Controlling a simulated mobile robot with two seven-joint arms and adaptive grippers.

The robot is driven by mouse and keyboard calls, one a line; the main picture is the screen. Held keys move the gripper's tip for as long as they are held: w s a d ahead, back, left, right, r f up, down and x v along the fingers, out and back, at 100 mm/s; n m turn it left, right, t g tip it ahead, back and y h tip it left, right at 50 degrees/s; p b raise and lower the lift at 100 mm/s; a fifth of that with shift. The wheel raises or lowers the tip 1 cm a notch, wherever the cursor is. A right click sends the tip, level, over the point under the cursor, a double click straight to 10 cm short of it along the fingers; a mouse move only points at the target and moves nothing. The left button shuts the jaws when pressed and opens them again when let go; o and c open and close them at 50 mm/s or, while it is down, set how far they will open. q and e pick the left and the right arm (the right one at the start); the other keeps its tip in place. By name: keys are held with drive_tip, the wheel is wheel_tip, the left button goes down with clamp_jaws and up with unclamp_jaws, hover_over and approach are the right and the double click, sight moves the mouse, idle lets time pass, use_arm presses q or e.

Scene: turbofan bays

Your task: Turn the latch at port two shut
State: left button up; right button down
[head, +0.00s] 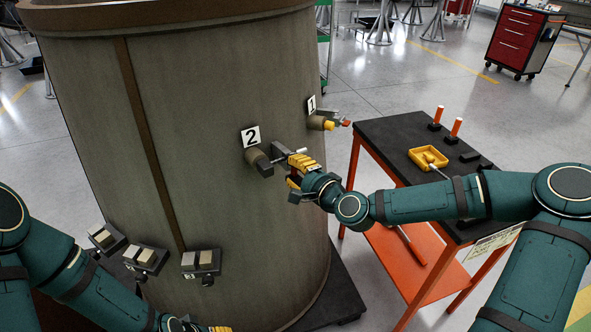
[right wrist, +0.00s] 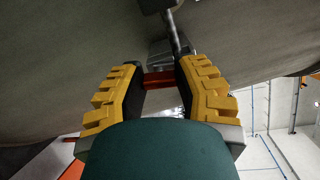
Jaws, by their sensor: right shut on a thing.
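The port two label (head: 250,137) is a white plate with a black 2 on the large drum (head: 215,200). Below it a short brown port stub (head: 252,155) sticks out, with grey latch parts (head: 280,149) and a thin metal rod in front. My right gripper (head: 296,170) is at this latch, with its yellow fingers around a red bar (right wrist: 158,79), seen between them in the right wrist view. The fingers are shut on this red latch handle and hide part of it. My left gripper (head: 208,328) is mostly cut off at the bottom edge.
Port one (head: 318,122) with its own latch sits to the right on the drum. An orange cart (head: 385,155) with a black top holds a yellow tray (head: 416,158) and orange-handled pegs. Small boxes (head: 150,258) are mounted low on the drum. A red cabinet (head: 516,40) stands far back.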

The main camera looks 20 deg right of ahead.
drive_tip(key=shift+r+n, duration=0.1)
drive_tip(key=shift+n, duration=0.8)
drive_tip(key=c, duration=0.9)
unclamp_jaws()
drive_tip(key=shift+a, duration=0.1)
drive_tip(key=shift+s+d, duration=0.25)
drive_tip(key=shift+s, duration=0.05)
drive_tip(key=v, duration=0.6)
drive_tip(key=shift+s, duration=0.4)
